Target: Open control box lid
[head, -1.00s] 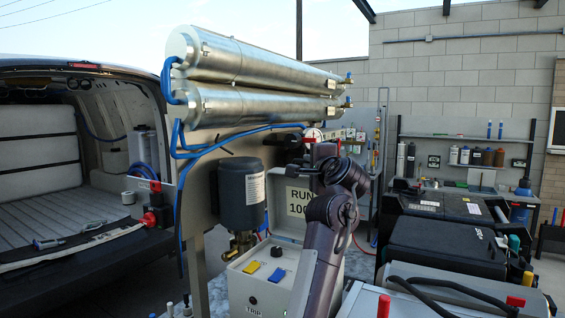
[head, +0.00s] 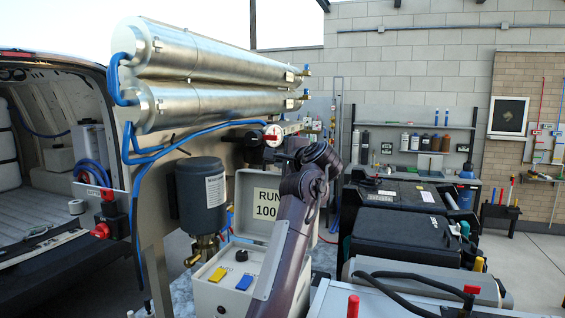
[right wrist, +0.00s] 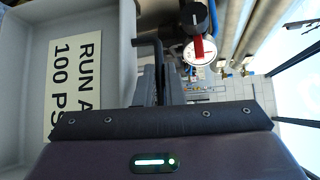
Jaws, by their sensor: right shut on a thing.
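The control box (head: 216,297) is pale grey, with a yellow switch, a blue switch and a black knob on its top panel. Its lid (head: 243,190) stands raised at the back, with the inside facing me and a "RUN 100" label showing. The lid also fills the left of the right wrist view (right wrist: 98,15). My right gripper (right wrist: 163,80) is shut beside the lid's edge, on what looks like the lid's dark handle (right wrist: 148,40). The grip itself is partly hidden. My right arm covers the right part of the box and lid in the head view. My left gripper is not in view.
Two silver membrane tubes (head: 215,103) with blue hoses run above the box. A dark cylinder (head: 201,196) hangs left of the lid, and a gauge (head: 273,135) sits just above it. Black cases (head: 400,240) stand at right. An open van (head: 40,150) is at left.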

